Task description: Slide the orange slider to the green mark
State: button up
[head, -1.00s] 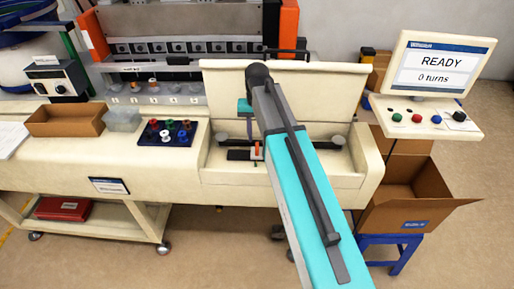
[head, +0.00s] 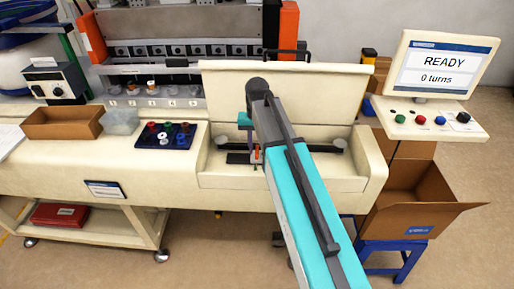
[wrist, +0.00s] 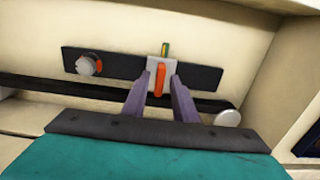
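The orange slider (wrist: 160,78) is an upright orange lever on a small white block (wrist: 153,70), which sits on a black strip on the machine. A small green mark (wrist: 165,48) with some yellow shows just above the block, slightly right of the lever. My gripper (wrist: 159,82) is open, with one purple-grey finger on each side of the lever. I cannot tell whether either finger touches it. In the head view the slider (head: 257,153) is partly hidden by my arm.
A white knob with an orange arc (wrist: 88,66) is left on the same strip. A dark bar with a white round end (wrist: 227,118) runs below it. The machine's raised lid (head: 310,90) stands behind. The screen (head: 440,68) reads "READY" and "0 turns".

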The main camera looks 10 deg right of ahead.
grip_shut()
jog(key=shift+w+a, duration=0.1)
jog(key=shift+a, duration=0.1)
jog(key=shift+o, duration=1.1)
grip_release()
notch_tip(320, 180, up, 14)
jog(key=p, duration=0.9)
jog(key=shift+f, duration=0.1)
